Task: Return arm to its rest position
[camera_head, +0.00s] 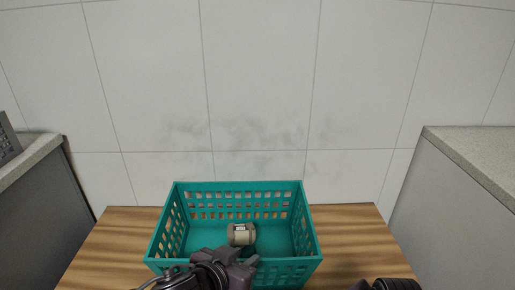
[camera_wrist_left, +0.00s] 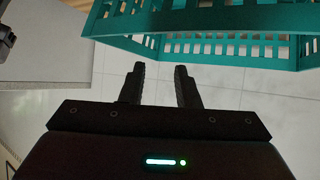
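My left gripper (camera_head: 246,258) shows dark at the bottom of the head view, overlapping the near side of the teal basket (camera_head: 168,226). In the left wrist view the two fingers of this gripper (camera_wrist_left: 160,78) are apart with nothing between them. The basket's slotted wall (camera_wrist_left: 205,18) crosses the top of that view, beyond the fingertips. A small beige cylindrical item (camera_head: 238,234) with a pale label lies inside the basket, its lower part partly hidden by my gripper. A dark part of my right arm shows at the bottom right edge; its fingers cannot be made out.
The basket stands on a wooden table (camera_head: 350,228), with bare wood on both sides. Grey stone-topped counters stand at left (camera_head: 32,158) and right (camera_head: 478,150). A grey slotted container (camera_head: 7,140) sits on the left counter. A tiled wall (camera_head: 260,80) is behind.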

